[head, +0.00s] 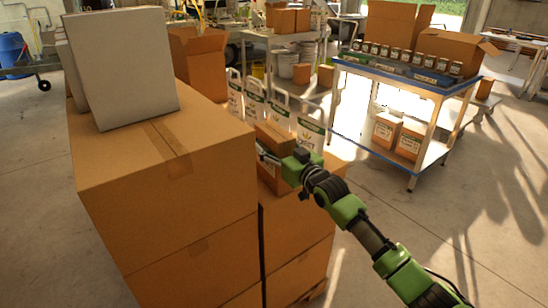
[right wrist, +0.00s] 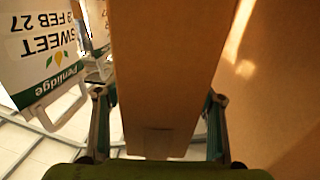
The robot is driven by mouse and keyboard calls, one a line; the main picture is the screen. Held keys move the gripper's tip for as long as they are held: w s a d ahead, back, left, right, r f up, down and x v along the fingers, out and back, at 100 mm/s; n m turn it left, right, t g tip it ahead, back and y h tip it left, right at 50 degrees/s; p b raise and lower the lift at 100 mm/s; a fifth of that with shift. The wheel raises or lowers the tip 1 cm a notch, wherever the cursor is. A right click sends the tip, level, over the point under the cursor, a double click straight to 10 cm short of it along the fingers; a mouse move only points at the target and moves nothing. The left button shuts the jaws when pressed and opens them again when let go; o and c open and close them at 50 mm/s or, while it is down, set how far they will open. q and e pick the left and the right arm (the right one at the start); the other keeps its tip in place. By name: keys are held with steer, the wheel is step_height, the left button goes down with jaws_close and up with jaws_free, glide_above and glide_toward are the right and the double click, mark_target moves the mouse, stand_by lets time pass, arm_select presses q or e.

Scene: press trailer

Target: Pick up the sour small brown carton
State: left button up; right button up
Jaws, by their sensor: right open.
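A small brown carton (head: 275,137) stands on the stacked boxes in the middle of the head view, beside a row of white bags. My right gripper (head: 268,156) is at the carton's near side. In the right wrist view the carton (right wrist: 165,70) lies between the two open fingers, one on each side, with small gaps visible. The carton's label is not readable, so I cannot tell whether it says sour. My left gripper is not in view.
White handled bags (head: 253,100) stand close behind the carton; one bag (right wrist: 45,60) reads SWEET in the right wrist view. A tall stack of large boxes (head: 165,200) is close on the left. A blue-edged table (head: 410,83) stands at the back right.

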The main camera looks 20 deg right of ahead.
steer(key=shift+w, duration=0.15)
steer(key=c, duration=1.7)
steer(key=shift+r, duration=0.3)
jaws_close()
steer(key=shift+r, duration=0.1)
